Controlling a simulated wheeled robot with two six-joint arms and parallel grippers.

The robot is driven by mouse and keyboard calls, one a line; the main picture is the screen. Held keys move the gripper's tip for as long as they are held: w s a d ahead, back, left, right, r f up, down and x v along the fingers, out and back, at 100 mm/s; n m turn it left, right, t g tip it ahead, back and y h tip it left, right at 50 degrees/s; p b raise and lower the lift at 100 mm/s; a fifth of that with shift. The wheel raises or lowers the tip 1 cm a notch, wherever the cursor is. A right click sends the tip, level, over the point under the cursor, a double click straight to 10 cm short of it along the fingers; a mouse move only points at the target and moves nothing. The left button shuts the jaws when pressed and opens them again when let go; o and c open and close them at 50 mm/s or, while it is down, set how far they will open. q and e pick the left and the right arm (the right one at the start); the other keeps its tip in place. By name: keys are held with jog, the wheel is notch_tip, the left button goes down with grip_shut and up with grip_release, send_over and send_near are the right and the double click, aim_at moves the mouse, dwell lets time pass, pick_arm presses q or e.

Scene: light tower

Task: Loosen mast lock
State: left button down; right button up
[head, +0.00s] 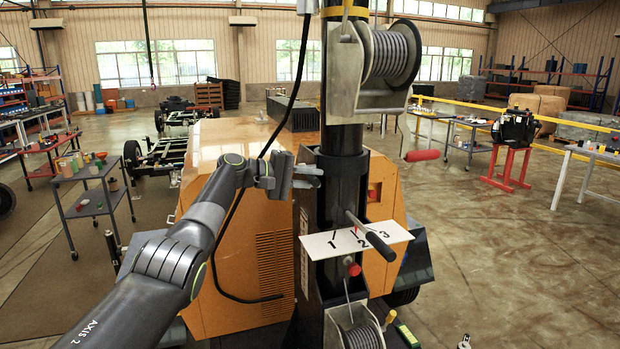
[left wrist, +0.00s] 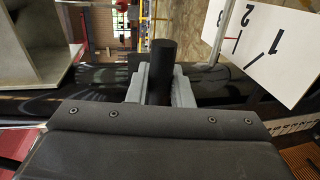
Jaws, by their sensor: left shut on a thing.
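The black upright mast (head: 340,150) stands in the middle of the head view. My left gripper (head: 308,177) is at the mast's left side, above the numbered plate. In the left wrist view its grey fingers (left wrist: 161,88) are shut on a short black round handle (left wrist: 162,62), which looks like the mast lock's handle. In the head view the fingers mostly hide this handle. The white plate (head: 318,245), marked 1, 2 and 3, also shows in the left wrist view (left wrist: 262,45). A lever with a black grip (head: 379,246) crosses it near 2. My right gripper is not in view.
A winch with grey cable (head: 391,55) and a red-handled crank (head: 422,155) is above. A red knob (head: 350,266) and a lower cable drum (head: 365,335) are below the plate. The orange generator housing (head: 230,240) stands behind. A black cable hangs near my left arm.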

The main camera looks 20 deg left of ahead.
pick_arm(q)
jog(key=shift+r, duration=0.2)
jog(key=c, duration=1.5)
grip_release()
jog(key=shift+o, duration=0.8)
jog(key=shift+w+f, duration=0.1)
jog(key=shift+s+a+b, duration=0.25)
jog(key=shift+a+b, duration=0.1)
jog(key=shift+a, duration=0.05)
jog(key=b+v, duration=0.7)
jog(key=v, duration=0.9)
jog(key=shift+s+a, duration=0.15)
jog(key=shift+a, duration=0.05)
